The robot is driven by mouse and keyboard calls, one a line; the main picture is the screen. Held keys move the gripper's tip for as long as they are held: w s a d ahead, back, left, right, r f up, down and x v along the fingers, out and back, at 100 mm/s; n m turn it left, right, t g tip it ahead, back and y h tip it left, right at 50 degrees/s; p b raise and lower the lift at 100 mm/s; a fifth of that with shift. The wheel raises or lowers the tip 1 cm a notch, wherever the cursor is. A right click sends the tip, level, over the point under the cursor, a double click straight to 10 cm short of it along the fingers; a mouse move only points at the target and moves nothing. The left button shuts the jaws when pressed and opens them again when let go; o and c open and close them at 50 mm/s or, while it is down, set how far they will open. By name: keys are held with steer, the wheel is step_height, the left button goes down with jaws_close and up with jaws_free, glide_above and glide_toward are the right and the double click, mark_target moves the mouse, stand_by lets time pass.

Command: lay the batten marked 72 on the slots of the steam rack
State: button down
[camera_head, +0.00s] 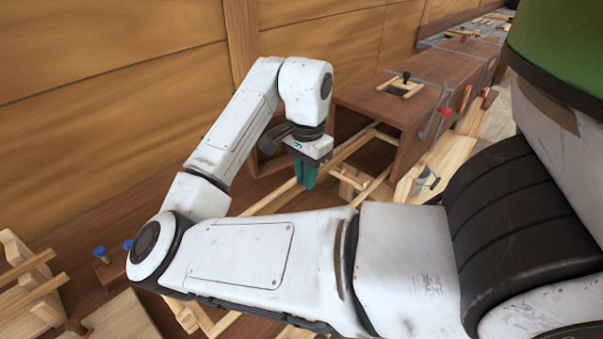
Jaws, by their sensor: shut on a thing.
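My gripper (306,183), with teal fingers, points down near the middle of the view. Its fingers are shut on a long, thin, pale wooden batten (345,152), which runs from lower left to upper right. No mark 72 can be read on it from here. My arm hides part of its lower left. A pale wooden frame with crosswise strips (28,278) stands at the lower left. Other pale wooden supports (352,183) stand just right of my gripper. I cannot tell for certain which of these is the steam rack, and no slots show clearly.
A brown wooden box (400,100) with a black-knobbed piece on top stands to the right. Red-handled parts (466,98) sit beside it. A plank wall (120,60) closes off the back. Blue-topped pegs (100,252) stand at the left. My own arm covers the lower middle.

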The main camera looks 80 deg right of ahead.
step_height(320, 180, down, 11)
steer(key=b, duration=0.9)
steer(key=c, duration=1.1)
jaws_free()
